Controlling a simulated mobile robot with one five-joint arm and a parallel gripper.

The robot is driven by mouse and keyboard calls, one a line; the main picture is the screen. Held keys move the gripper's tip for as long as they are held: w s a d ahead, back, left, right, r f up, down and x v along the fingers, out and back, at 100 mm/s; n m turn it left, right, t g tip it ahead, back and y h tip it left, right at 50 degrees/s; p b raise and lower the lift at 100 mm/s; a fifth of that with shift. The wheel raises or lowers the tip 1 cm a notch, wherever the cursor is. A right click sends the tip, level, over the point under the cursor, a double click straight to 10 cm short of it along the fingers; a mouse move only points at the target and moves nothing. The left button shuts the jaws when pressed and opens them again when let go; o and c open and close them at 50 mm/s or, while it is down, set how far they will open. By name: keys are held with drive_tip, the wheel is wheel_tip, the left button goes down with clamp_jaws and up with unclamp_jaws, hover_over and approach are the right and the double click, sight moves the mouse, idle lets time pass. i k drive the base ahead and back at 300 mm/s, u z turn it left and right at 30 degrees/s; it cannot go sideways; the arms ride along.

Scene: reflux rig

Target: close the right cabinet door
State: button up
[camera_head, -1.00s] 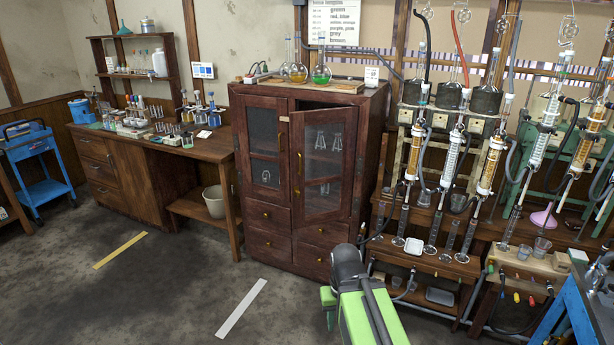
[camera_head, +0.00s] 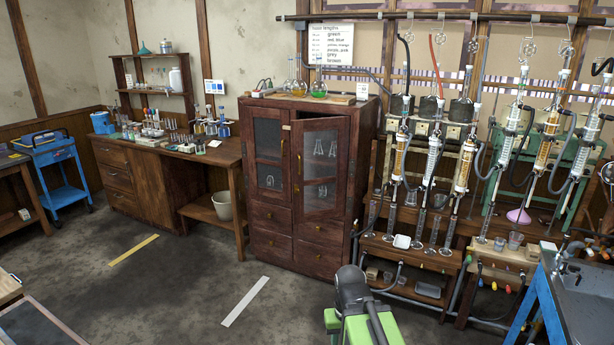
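The dark red wooden cabinet (camera_head: 270,229) stands against the back wall, near the middle of the view. The left door (camera_head: 268,152) looks shut. My green and dark arm (camera_head: 362,312) shows at the bottom, in front of and to the right of the cabinet. It is apart from the door. My gripper's fingers cannot be made out.
A rack of glass columns (camera_head: 436,175) stands right of the cabinet. A wooden bench (camera_head: 150,165) and a blue cart (camera_head: 60,170) are at left. A blue table (camera_head: 565,295) is at lower right. The floor (camera_head: 180,285) before the cabinet is clear, with tape strips.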

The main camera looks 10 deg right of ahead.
sight(342, 124)
drive_tip(key=z, duration=0.15)
drive_tip(key=i, duration=0.95)
drive_tip(key=z, duration=1.7)
drive_tip(key=i, duration=0.95)
drive_tip(key=u, duration=3.75)
drive_tip(key=i, duration=0.4)
drive_tip(key=z, duration=0.5)
